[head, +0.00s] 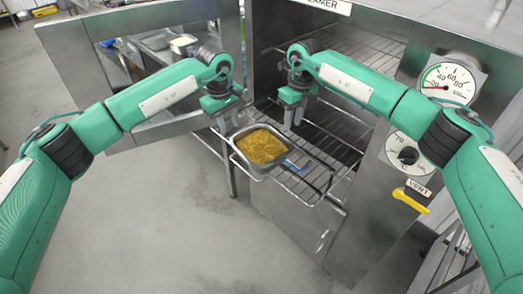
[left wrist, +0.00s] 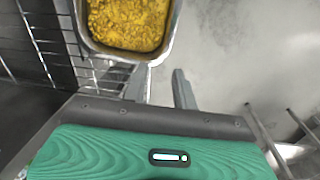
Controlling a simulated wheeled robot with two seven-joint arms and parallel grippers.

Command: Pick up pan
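The pan is a rectangular metal tray (head: 280,166) filled with yellow rice (head: 261,146). It sits level on a wire rack that sticks out of the steamer. My left gripper (head: 228,128) is just behind and left of the pan, its fingers pointing down. In the left wrist view the pan's rim (left wrist: 160,57) lies at the top, and the two fingers of my left gripper (left wrist: 160,84) are apart with nothing clearly between them. My right gripper (head: 293,119) hangs above the rack, behind and right of the pan. Its fingers look apart and empty.
The open steamer (head: 330,100) has more wire racks inside. Its door (head: 75,60) stands open at the left. Gauges and a yellow vent lever (head: 410,201) are at the right. The floor in front is clear.

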